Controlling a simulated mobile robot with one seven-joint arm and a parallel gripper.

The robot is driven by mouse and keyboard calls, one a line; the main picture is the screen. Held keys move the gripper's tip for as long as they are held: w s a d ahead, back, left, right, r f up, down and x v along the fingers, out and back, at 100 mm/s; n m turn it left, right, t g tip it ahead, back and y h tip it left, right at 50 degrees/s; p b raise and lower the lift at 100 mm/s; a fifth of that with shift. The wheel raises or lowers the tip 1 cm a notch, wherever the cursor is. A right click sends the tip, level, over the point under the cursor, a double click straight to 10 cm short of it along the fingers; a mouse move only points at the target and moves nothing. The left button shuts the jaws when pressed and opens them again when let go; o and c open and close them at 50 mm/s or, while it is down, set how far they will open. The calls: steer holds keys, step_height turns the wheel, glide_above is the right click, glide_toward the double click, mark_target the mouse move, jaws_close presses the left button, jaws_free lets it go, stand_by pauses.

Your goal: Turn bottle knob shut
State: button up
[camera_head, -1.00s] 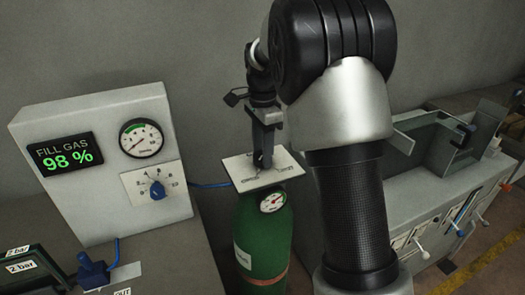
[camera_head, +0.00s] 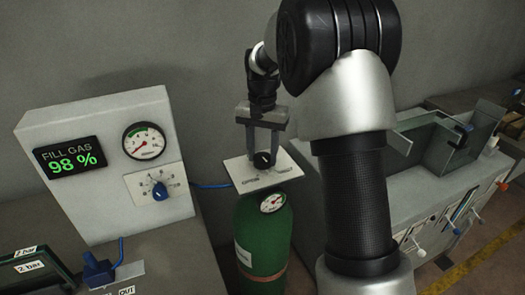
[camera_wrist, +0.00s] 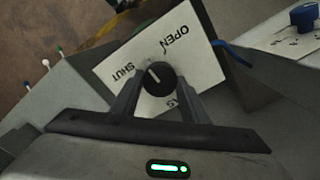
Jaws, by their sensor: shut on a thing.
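A green gas bottle (camera_head: 262,235) stands in the middle of the head view with a white label plate (camera_head: 283,174) on top. The plate also shows in the wrist view (camera_wrist: 196,68), with the words OPEN and SHUT. The black bottle knob (camera_head: 263,159) sits on this plate; it also shows in the wrist view (camera_wrist: 157,75). Its white mark points toward the upper left there, in the region between SHUT and OPEN. My gripper (camera_head: 264,153) points down over the plate, shut on the knob with one finger on each side.
A grey panel (camera_head: 100,105) at the left carries a display (camera_head: 70,154) reading FILL GAS 98 %, a gauge (camera_head: 144,141) and a blue dial (camera_head: 159,190). A blue hose (camera_head: 212,186) runs to the bottle. A grey bench (camera_head: 440,190) with levers stands at the right.

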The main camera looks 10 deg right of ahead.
mark_target(263, 157)
steer(key=n, duration=0.4)
steer(key=shift+r+p, duration=0.1)
steer(key=shift+p, duration=0.3)
steer(key=shift+n, duration=2.1)
steer(key=shift+p, duration=0.3)
steer(key=o, duration=1.1)
step_height(263, 157, up, 17)
steer(key=shift+r, duration=0.15)
